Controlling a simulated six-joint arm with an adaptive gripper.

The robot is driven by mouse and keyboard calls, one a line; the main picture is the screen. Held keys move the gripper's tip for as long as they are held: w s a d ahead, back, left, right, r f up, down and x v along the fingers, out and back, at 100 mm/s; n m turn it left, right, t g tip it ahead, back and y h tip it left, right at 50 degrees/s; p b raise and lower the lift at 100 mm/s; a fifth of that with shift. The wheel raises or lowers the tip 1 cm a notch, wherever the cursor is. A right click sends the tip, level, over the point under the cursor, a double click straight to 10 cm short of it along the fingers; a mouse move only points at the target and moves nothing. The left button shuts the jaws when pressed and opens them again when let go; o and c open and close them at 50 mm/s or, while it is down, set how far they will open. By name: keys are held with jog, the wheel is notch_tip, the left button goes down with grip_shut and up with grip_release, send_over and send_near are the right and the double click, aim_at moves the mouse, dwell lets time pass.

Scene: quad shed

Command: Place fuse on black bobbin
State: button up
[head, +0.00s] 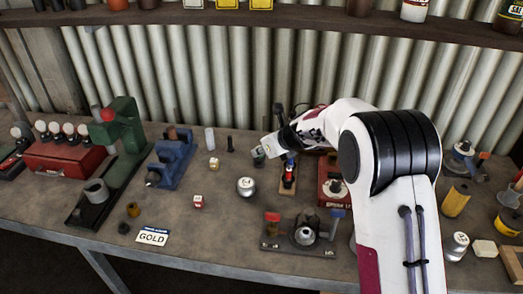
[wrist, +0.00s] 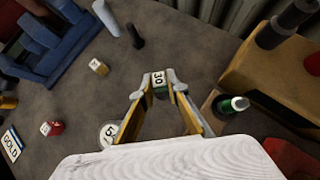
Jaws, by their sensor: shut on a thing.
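My gripper (head: 263,153) is shut on a small dark green block with a white face marked 30, which looks like the fuse (wrist: 159,86). In the wrist view the fuse sits between the two fingertips (wrist: 160,79). In the head view the fuse (head: 259,160) shows at the fingertips, left of the arm; its height over the bench is hard to tell. A slim black upright piece, which looks like the black bobbin (head: 231,145), stands on the bench behind and left of the gripper. It also shows in the wrist view (wrist: 135,37), apart from the fuse, with nothing visible on it.
A white cylinder (head: 210,138) stands beside the black piece. A pale die (head: 214,163), a red die (head: 198,201) and a silver round weight (head: 246,187) lie nearby. A green-capped bottle (wrist: 234,104) on a wooden block is close right of the gripper. A blue vise (head: 172,160) stands left.

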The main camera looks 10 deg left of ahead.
jog(key=shift+f, duration=0.1)
jog(key=o, duration=0.8)
jog(key=shift+v, duration=6.1)
